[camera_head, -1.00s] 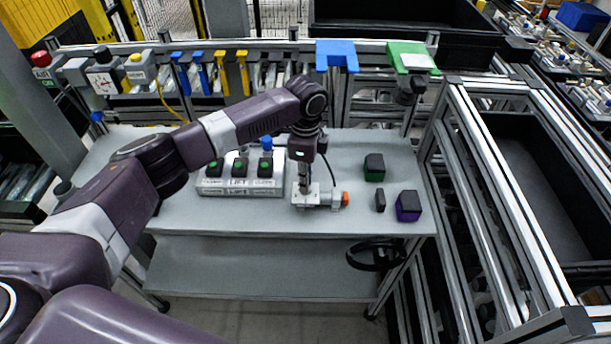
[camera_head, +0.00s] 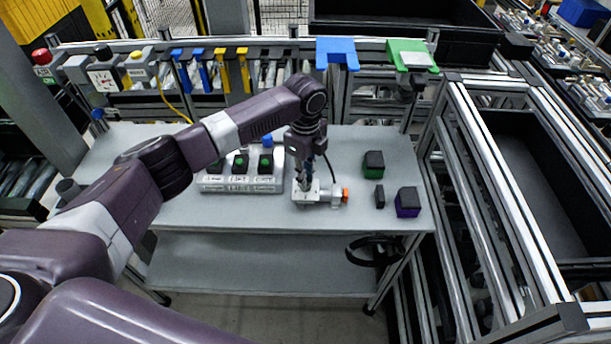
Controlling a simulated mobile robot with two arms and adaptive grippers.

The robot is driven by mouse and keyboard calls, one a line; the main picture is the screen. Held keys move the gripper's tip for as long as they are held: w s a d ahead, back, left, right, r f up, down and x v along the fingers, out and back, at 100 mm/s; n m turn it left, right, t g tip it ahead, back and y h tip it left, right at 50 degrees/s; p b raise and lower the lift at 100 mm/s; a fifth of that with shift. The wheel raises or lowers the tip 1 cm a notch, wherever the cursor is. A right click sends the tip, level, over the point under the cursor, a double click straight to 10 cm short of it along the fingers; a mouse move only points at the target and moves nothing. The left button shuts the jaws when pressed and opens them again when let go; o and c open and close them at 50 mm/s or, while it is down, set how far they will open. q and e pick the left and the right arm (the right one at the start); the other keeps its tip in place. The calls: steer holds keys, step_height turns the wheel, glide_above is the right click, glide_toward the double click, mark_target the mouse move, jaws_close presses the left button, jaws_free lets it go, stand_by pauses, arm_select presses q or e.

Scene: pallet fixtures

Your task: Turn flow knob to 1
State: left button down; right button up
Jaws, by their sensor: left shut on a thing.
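A small grey valve unit (camera_head: 327,196) with an orange end piece (camera_head: 345,195) sits on the grey table right of a control box. My left gripper (camera_head: 305,184) points down onto the top of this unit at its left part. Its fingers are shut on the flow knob there. The knob itself is mostly hidden by the fingers and is too small to read, so its setting cannot be told. My right gripper is not in view.
The control box (camera_head: 241,186) with several dark, green-marked buttons stands just left of the unit. A green-and-black block (camera_head: 373,165), a small dark block (camera_head: 380,197) and a purple-and-black block (camera_head: 408,203) lie to the right. The table (camera_head: 200,212) is clear at the front.

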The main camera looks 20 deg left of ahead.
arm_select(q)
steer(key=shift+w+r, duration=0.1)
steer(key=c, duration=2)
jaws_free()
steer(key=shift+o, duration=0.2)
step_height(320, 180, up, 12)
